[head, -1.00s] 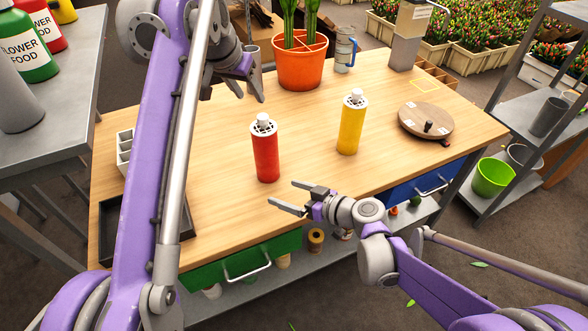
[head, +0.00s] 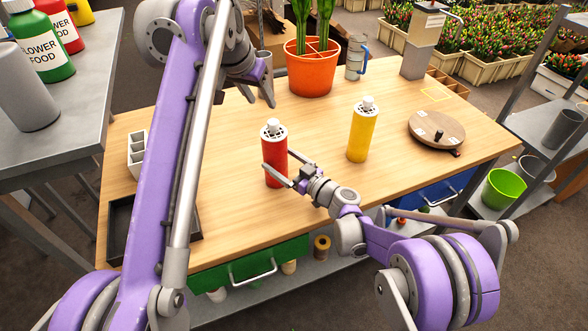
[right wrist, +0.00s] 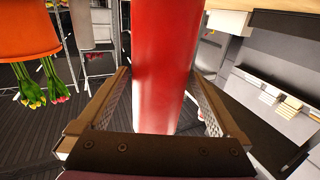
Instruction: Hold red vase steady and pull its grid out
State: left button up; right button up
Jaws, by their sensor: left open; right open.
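The red vase (head: 275,145) stands upright on the wooden table; its top is a pale grid (head: 273,129) with a white knob. My right gripper (head: 281,168) is open at the vase's lower body. In the right wrist view the red vase (right wrist: 165,65) stands between the two open fingers, with a visible gap on the left; contact on the right is unclear. My left gripper (head: 258,97) is open and empty, pointing down above the table, behind the red vase and higher than its knob.
A yellow vase (head: 361,133) with a similar top stands to the right. An orange pot (head: 311,72) with tulip stems and a jug (head: 355,62) are at the back. A round wooden turntable (head: 437,128) is at the right. A dark tray (head: 120,225) lies at the left.

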jog(key=shift+x, duration=1.4)
jog(key=shift+c, duration=0.3)
jog(key=c, duration=1.4)
jog(key=o, duration=1.5)
jog(key=shift+c, duration=0.2)
